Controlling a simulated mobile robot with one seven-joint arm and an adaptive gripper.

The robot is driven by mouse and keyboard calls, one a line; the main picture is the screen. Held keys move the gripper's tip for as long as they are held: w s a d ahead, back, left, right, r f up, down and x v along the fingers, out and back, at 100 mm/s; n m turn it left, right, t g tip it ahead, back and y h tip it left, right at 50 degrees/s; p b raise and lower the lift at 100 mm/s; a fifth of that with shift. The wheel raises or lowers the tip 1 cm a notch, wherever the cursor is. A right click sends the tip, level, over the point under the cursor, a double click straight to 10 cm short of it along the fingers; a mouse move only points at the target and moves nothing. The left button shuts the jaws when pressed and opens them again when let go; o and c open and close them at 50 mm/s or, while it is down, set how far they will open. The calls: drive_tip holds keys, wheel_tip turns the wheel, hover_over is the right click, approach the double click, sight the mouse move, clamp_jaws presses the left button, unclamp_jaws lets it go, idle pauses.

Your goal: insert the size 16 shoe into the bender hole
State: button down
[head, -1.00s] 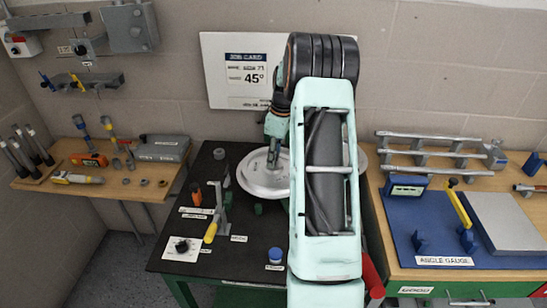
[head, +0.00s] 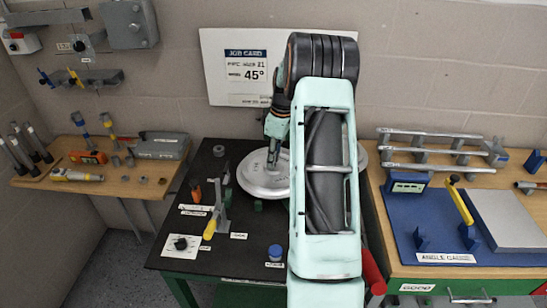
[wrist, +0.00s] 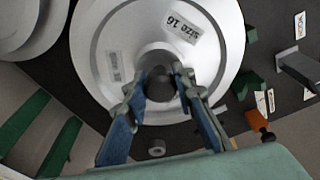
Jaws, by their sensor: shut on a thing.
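The size 16 shoe (wrist: 115,30) is a broad pale disc with a "SIZE 16" label, lying face up in the wrist view. In the head view the shoe (head: 256,186) is on or just over the black bench top, partly behind my arm. My gripper (wrist: 161,98) is shut on the dark round hub at the shoe's centre. In the head view my gripper (head: 273,158) points down at the disc. The underside of the shoe and the bender hole are hidden, so I cannot tell how the shoe sits relative to the hole.
Another pale disc (wrist: 22,22) shows at the wrist view's top left. A yellow-handled lever (head: 210,229), a blue cap (head: 275,252) and a dial plate (head: 181,246) stand at the bench's front. A blue angle gauge (head: 415,222) is on the right bench; a tool table (head: 125,185) is left.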

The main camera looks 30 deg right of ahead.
drive_tip(key=shift+f+b, duration=0.45)
drive_tip(key=shift+f, duration=0.2)
drive_tip(key=c, duration=1.5)
unclamp_jaws()
drive_tip(key=shift+c, duration=0.2)
drive_tip(key=shift+f, duration=0.1)
drive_tip(key=shift+r+p, duration=1.5)
drive_tip(key=shift+r, duration=1.05)
